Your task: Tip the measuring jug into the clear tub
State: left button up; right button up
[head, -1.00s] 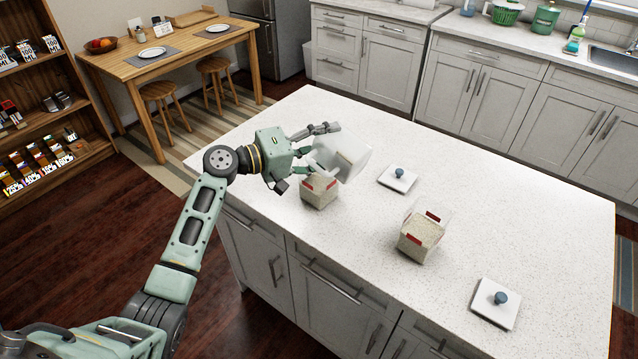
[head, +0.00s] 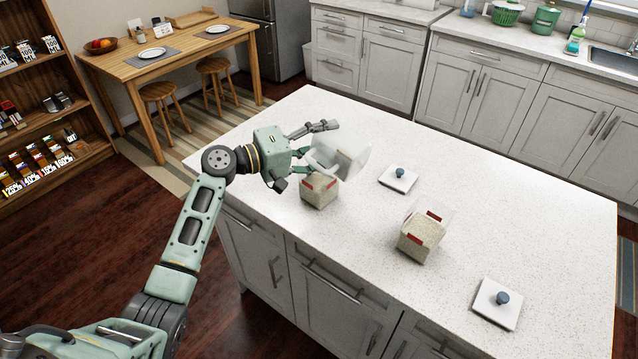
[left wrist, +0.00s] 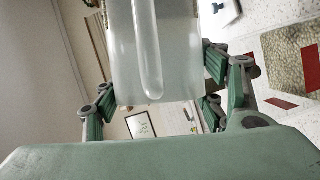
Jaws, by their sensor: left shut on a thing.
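The measuring jug (head: 342,157) is frosted and see-through. It is held tilted at the back left of the white island, above a clear tub (head: 319,189) with pale grain and red marks. My left gripper (head: 308,157) is shut on the jug. In the left wrist view the jug (left wrist: 145,55) fills the middle, between the fingers (left wrist: 165,105). A second clear tub (head: 422,238), also with grain and red marks, stands further right. I cannot tell how much is in the jug, or whether anything falls from it. My right gripper is not in view.
A white lid with a blue knob (head: 399,178) lies behind the tubs. Another such lid (head: 497,303) lies at the front right. The island top (head: 520,220) is otherwise clear. A wooden table (head: 180,50) and stools stand beyond it at the left.

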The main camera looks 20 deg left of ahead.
pick_arm(q)
jog(key=shift+a+b, duration=0.1)
jog(key=shift+b, duration=0.25)
dwell(0.7)
jog(key=shift+r+n, duration=0.1)
jog(key=shift+n, duration=0.3)
dwell(0.3)
jog(key=shift+w+a+b, duration=0.1)
jog(key=shift+b, duration=0.25)
dwell(0.3)
